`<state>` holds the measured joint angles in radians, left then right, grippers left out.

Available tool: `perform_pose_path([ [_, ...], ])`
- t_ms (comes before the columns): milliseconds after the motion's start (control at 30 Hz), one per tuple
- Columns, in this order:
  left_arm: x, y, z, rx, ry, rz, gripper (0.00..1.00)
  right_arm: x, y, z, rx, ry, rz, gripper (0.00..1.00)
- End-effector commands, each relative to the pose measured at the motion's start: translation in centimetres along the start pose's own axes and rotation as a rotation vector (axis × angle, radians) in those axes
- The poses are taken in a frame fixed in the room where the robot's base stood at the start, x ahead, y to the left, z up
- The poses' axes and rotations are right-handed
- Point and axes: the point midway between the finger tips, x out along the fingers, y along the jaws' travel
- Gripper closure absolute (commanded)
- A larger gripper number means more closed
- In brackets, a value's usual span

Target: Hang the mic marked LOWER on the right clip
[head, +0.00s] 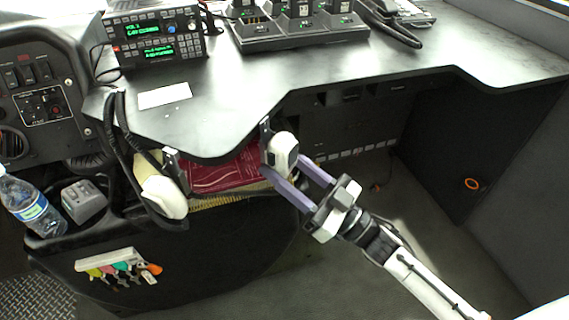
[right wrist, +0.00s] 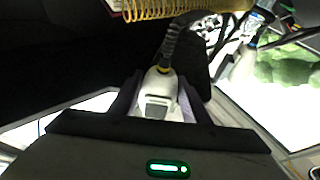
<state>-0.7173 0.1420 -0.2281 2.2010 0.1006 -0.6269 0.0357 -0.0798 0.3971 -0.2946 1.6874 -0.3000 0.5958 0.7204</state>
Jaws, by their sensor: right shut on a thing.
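A white mic (head: 284,150) is between the purple fingers of my right gripper (head: 281,163), which is shut on it. This mic is at the right clip (head: 265,133) on the desk's front edge; I cannot tell whether it is seated on the clip. In the right wrist view the mic (right wrist: 159,94) sits between the fingers, its dark coiled cord running up from it. A second white mic (head: 163,192) hangs lower left, below the left clip (head: 172,160). No LOWER marking is readable on either mic. My left gripper is not in view.
A radio with green displays (head: 155,36) and a charger rack (head: 300,38) stand on the black desk (head: 225,95). A red spiral-bound book (head: 222,174) lies beneath the edge between the mics. A water bottle (head: 32,207) and key rack (head: 108,262) are at lower left. The floor right is clear.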

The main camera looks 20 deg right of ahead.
Motion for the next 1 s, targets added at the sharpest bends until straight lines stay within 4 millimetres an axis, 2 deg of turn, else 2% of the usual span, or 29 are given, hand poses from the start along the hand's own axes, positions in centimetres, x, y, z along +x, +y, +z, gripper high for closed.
perform_pose_path([
  [367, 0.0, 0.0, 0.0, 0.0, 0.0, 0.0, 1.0, 0.0, 0.0, 0.0, -0.001, 0.001, -0.001, 0.76],
  [400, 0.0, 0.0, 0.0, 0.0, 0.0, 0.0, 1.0, 0.0, 0.0, 0.0, -0.001, 0.001, -0.001, 0.56],
  [533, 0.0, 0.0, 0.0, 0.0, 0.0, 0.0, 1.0, 0.0, 0.0, 0.0, -0.001, 0.001, -0.001, 0.36],
  [933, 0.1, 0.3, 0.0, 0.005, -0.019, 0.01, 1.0, 0.0, 0.0, 0.1, -0.001, -0.001, 0.0, 0.36],
  [1000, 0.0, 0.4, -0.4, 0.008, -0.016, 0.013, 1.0, -1.1, 0.0, 0.1, -0.001, -0.005, 0.0, 0.36],
])
